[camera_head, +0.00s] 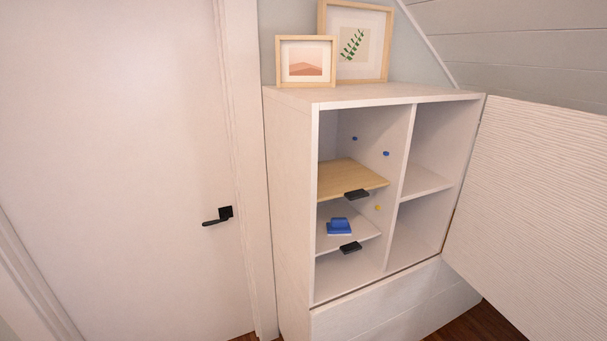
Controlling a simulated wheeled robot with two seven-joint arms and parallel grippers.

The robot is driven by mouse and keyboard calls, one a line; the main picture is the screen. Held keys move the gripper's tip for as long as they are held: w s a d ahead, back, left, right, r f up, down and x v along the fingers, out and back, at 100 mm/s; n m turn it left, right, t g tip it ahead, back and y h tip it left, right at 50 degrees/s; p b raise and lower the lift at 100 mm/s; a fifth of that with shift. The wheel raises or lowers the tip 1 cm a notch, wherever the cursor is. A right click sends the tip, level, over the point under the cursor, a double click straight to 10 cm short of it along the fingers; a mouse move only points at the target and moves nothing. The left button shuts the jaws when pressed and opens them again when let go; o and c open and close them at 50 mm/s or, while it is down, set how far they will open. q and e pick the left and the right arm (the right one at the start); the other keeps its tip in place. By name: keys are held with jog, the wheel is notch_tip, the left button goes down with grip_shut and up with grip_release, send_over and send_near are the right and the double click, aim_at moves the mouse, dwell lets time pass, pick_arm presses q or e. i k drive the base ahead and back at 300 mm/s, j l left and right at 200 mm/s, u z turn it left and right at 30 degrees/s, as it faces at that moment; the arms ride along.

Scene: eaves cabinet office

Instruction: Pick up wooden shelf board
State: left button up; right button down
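The wooden shelf board (345,177) is light tan with a visible grain. It lies about level in the left bay of the white cabinet (289,180), between the upper and lower spaces. A black block (357,194) sits at its front edge; I cannot tell whether it is fixed to the board. Neither of my grippers shows in the head view, and nothing is holding the board.
A white shelf (368,225) below carries a blue object (339,226), with another black block (350,247) at its front. Blue pegs (386,154) and a yellow peg (378,208) dot the divider. The cabinet door (535,200) stands open right. Framed pictures (306,62) stand on top.

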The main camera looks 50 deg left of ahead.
aim_at(336, 178)
jog(key=u, duration=1.3)
